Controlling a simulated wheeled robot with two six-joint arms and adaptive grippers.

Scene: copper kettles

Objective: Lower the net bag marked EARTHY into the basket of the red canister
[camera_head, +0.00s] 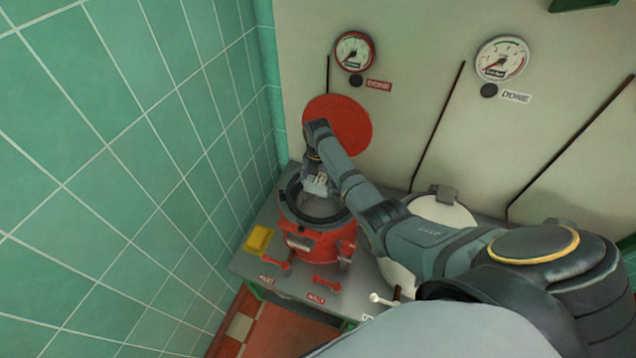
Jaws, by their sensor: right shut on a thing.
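The red canister (304,243) stands open at the left end of the grey bench, with its round red lid (338,122) raised behind it against the wall. My right gripper (319,194) points down into the canister's dark mouth. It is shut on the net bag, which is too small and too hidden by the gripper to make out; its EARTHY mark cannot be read. The basket inside the canister is not clear either; only a grey inner wall shows. My left gripper is not in view.
A white canister (441,211) stands to the right, partly behind my right arm. A green tiled wall (130,160) is close on the left. Gauges (355,52) hang behind.

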